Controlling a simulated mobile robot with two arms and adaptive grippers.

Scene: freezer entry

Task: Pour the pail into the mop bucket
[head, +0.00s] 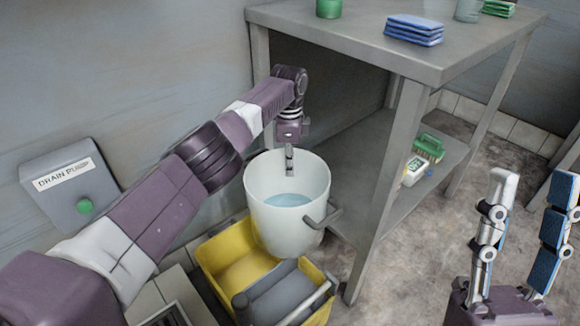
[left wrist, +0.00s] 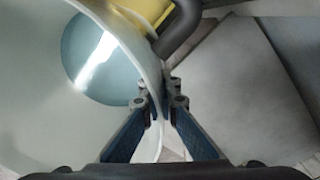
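The white pail (head: 268,208) hangs upright above the yellow mop bucket (head: 218,247) in the head view. Pale blue liquid (head: 288,200) lies in its bottom. My left gripper (head: 289,152) is shut on the pail's far rim. In the left wrist view, its two blue-padded fingers (left wrist: 157,108) pinch the pail's wall (left wrist: 148,60), and the liquid shows inside (left wrist: 98,62). A grey handle sticks out at the pail's near right. The pail hides part of the mop bucket, which has a grey wringer (head: 277,292). My right gripper (head: 535,190) is open and empty at the far right.
A drain pump box (head: 75,185) is on the left wall.

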